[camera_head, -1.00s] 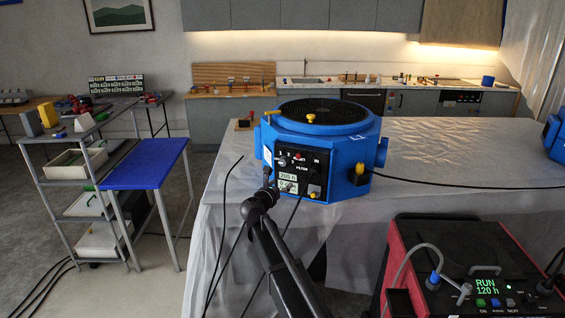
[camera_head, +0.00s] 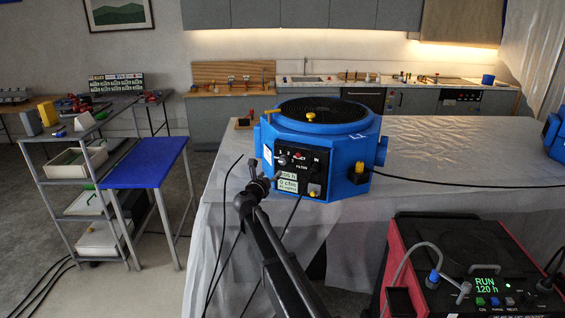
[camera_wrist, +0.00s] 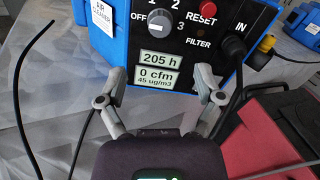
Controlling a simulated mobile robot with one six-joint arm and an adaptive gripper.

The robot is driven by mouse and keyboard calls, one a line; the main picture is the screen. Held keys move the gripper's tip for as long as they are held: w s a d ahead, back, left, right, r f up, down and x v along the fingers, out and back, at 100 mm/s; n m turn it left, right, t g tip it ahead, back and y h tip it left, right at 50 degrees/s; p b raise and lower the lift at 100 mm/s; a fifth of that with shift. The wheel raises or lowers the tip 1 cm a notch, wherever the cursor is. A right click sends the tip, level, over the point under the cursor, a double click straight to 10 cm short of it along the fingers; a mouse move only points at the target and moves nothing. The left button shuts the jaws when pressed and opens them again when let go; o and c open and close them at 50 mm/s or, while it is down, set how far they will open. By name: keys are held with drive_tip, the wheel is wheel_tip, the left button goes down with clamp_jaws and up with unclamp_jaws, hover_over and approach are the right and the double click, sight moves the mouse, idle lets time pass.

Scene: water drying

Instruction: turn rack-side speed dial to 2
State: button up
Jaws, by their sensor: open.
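The blue air scrubber (camera_head: 345,185) stands on the sheet-covered table, its black control panel facing me. Its round speed dial (camera_wrist: 162,22) shows at the top of the wrist view, with OFF to its left, 1 and 2 above and 3 to its right. I cannot tell surely where its pointer stands. The display (camera_wrist: 158,77) below reads 205 h, 0 cfm and 45 ug/m3. The dial is small in the head view (camera_head: 282,160). My gripper (camera_wrist: 162,88) is open and empty, its fingers spread either side of the display, below the dial and apart from it.
A red RESET button (camera_wrist: 208,9) sits right of the dial. A black cable (camera_wrist: 234,50) plugs in at IN, close to the right finger. Another black cable (camera_wrist: 22,95) curves on the left. A red-sided machine (camera_head: 470,265) stands front right, and another blue unit (camera_head: 556,135) at the right edge.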

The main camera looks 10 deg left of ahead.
sight(282, 161)
drive_tip(key=w, duration=0.3)
drive_tip(key=w+d, duration=0.1)
drive_tip(key=w, duration=0.7)
drive_tip(key=shift+w+d, duration=0.15)
drive_tip(key=shift+d, duration=0.2)
drive_tip(key=c, duration=1.2)
